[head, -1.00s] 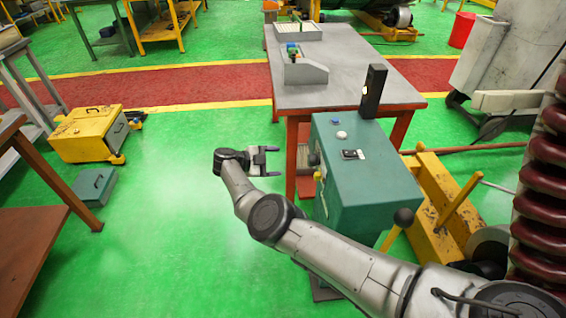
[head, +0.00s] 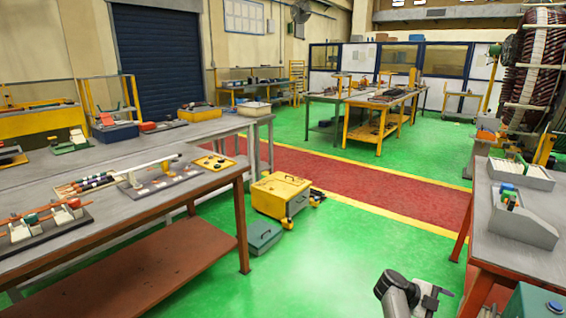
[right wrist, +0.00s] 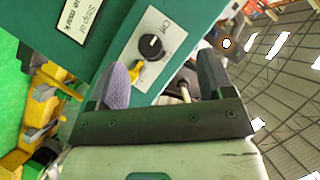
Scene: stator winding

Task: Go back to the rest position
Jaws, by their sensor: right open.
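My right gripper (head: 436,298) shows at the bottom edge of the head view, right of centre, over the green floor. In the right wrist view its two dark fingers (right wrist: 163,88) stand wide apart with nothing held between them. Behind them is the teal control box (right wrist: 195,32) with a black rotary knob (right wrist: 151,46) on a white "Off" plate. A corner of this box (head: 540,305) also shows at the bottom right of the head view. My left gripper is in neither view.
A long workbench (head: 215,185) with trays and parts fills the left. A grey table (head: 485,235) stands at right. The green floor (head: 330,265) between is clear.

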